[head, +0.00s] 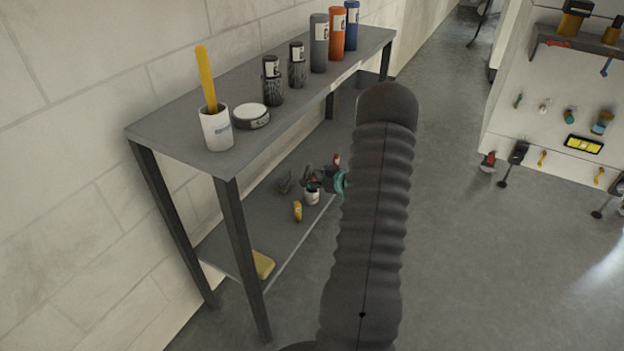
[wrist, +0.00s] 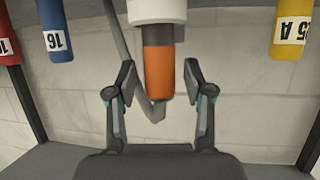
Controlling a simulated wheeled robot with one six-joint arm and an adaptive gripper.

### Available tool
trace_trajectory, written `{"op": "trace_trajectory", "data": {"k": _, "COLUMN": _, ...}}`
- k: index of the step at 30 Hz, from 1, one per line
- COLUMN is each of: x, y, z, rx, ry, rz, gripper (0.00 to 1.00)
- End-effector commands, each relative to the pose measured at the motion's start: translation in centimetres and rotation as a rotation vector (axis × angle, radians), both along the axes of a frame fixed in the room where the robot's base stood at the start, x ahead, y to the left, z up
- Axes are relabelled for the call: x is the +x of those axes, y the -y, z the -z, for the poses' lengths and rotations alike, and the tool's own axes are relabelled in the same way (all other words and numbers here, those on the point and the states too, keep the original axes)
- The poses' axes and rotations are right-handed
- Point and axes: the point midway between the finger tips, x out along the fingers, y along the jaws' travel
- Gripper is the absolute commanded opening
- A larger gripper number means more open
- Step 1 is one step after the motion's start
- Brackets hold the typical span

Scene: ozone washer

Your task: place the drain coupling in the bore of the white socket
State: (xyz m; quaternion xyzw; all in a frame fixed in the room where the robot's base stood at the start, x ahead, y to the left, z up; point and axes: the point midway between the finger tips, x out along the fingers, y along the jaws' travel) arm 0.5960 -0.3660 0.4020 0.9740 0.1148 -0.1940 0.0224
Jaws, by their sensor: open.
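The drain coupling, which I take to be the orange cylinder (wrist: 159,74), meets the white socket (wrist: 157,10) in the wrist view, and its end there is hidden by the socket. How deep it sits I cannot tell. My gripper (wrist: 159,80) is open, with one finger on each side of the orange cylinder and a gap to both. In the head view the white socket (head: 312,198) is small on the lower shelf, and my gripper (head: 340,182) is beside it, mostly hidden behind my arm.
Around the socket are a blue cylinder (wrist: 56,32), a red one (wrist: 7,38) and a yellow one (wrist: 289,32). A grey bent piece (wrist: 126,45) runs behind the orange cylinder. The upper shelf (head: 170,128) holds bottles and a white cup (head: 216,130).

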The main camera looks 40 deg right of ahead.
Motion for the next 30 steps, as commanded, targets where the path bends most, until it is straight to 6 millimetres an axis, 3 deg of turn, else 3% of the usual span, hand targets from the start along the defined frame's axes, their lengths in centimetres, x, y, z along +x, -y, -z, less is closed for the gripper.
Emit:
{"op": "trace_trajectory", "data": {"k": 5, "x": -1.9, "y": 0.6, "z": -1.0, "rx": -0.001, "ry": 0.001, "rz": 0.003, "gripper": 0.52}}
{"op": "trace_trajectory", "data": {"k": 18, "x": -9.2, "y": 2.3, "z": -4.1, "rx": -0.001, "ry": 0.001, "rz": 0.002, "gripper": 0.52}}
{"op": "trace_trajectory", "data": {"k": 30, "x": -10.8, "y": 2.6, "z": -4.7, "rx": 0.0, "ry": 0.0, "rz": 0.0, "gripper": 0.52}}
